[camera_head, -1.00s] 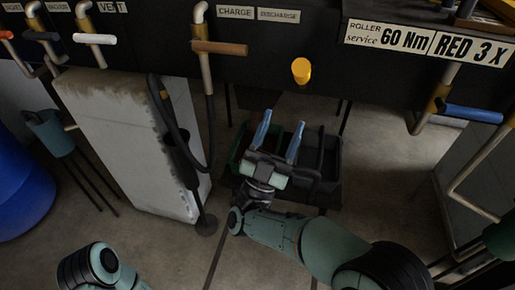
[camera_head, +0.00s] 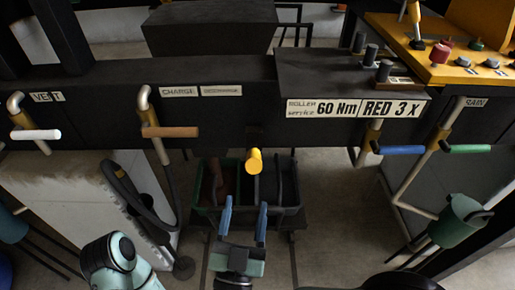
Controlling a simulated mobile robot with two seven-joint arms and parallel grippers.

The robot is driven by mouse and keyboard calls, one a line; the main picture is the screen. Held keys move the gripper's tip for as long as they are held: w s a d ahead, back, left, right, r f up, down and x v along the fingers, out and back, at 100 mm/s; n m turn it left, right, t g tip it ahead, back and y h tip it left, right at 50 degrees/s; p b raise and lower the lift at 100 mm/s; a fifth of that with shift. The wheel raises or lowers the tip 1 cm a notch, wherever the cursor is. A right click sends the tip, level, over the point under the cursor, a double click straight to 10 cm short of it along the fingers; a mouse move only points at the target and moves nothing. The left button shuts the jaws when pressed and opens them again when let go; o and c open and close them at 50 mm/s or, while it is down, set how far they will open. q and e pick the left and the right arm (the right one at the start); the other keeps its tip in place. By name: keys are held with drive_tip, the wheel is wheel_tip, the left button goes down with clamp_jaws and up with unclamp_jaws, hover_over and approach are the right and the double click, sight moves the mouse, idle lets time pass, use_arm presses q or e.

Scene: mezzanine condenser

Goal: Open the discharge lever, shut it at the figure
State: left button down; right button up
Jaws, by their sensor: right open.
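A brown lever handle (camera_head: 170,132) lies crosswise on a bent pipe at the front of the black bench. The CHARGE label (camera_head: 179,91) and the DISCHARGE label (camera_head: 221,90) sit above it and to its right. A yellow knob or handle end (camera_head: 254,160) sticks out below the bench, right of the DISCHARGE label. I cannot tell for sure which of the two is the discharge lever. My right gripper (camera_head: 244,214) is open and empty, with blue fingers pointing up, below the yellow piece in the picture and apart from it. My left gripper is out of view.
White (camera_head: 36,134), blue (camera_head: 402,149) and green (camera_head: 466,149) lever handles line the bench front. A sign (camera_head: 352,108) reads "60 Nm" and "RED 3 X". A dark divided bin (camera_head: 290,214) stands below. A yellow control panel (camera_head: 465,68) is at the upper right.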

sight(254, 158)
drive_tip(key=p+x, duration=0.2)
drive_tip(key=x, duration=0.9)
drive_tip(key=shift+w, duration=0.1)
clamp_jaws()
drive_tip(key=shift+r, duration=0.15)
